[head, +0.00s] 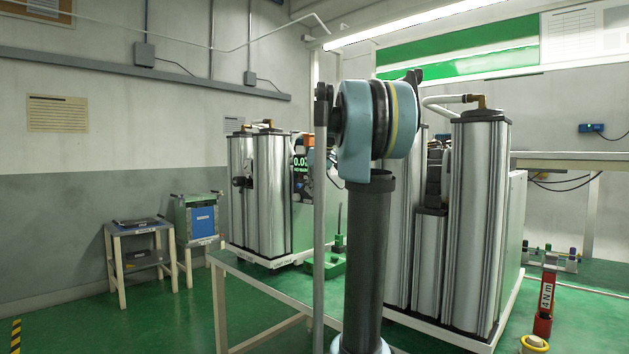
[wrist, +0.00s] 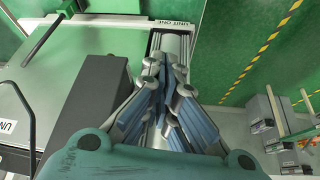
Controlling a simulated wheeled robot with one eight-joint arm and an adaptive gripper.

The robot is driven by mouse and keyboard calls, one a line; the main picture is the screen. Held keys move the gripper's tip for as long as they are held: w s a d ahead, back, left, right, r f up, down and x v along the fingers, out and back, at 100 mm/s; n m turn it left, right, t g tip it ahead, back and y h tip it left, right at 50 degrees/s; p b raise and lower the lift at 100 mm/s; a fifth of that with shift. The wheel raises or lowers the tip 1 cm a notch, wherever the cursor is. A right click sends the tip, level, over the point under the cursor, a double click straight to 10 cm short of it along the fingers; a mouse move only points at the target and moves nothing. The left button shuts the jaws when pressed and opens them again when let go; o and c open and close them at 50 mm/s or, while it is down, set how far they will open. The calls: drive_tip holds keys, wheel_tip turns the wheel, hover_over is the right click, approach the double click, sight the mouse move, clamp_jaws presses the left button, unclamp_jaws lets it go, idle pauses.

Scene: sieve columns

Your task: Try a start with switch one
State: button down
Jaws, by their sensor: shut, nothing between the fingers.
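In the wrist view, my gripper (wrist: 166,64) is shut and empty, its fingertips together. They are over a pale silver column or panel edge (wrist: 171,42) beside a label reading UNIT ONE (wrist: 172,22). I cannot tell whether the tips touch anything. I cannot make out switch one; the fingers may hide it. In the head view, a unit of silver columns (head: 271,190) stands at the left end of the green table, with a partly hidden display with green digits (head: 300,162). My gripper cannot be clearly made out there, as my arm blocks the middle.
A second unit of tall columns (head: 480,220) stands at the right on the table (head: 245,272). A red post (head: 545,300) stands at the front right. In the wrist view, a dark box (wrist: 88,95) lies left of my fingers. Small stands (head: 140,230) are by the left wall.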

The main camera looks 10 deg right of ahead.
sight(301, 185)
drive_tip(key=shift+w+a+r, duration=0.15)
drive_tip(key=shift+w+a, duration=0.15)
drive_tip(key=shift+w, duration=0.3)
drive_tip(key=shift+w+a+r, duration=0.1)
drive_tip(key=shift+w+a, duration=0.15)
drive_tip(key=shift+w, duration=0.3)
drive_tip(key=shift+w+a+r, duration=0.15)
drive_tip(key=shift+w+a, duration=0.15)
drive_tip(key=shift+w, duration=0.3)
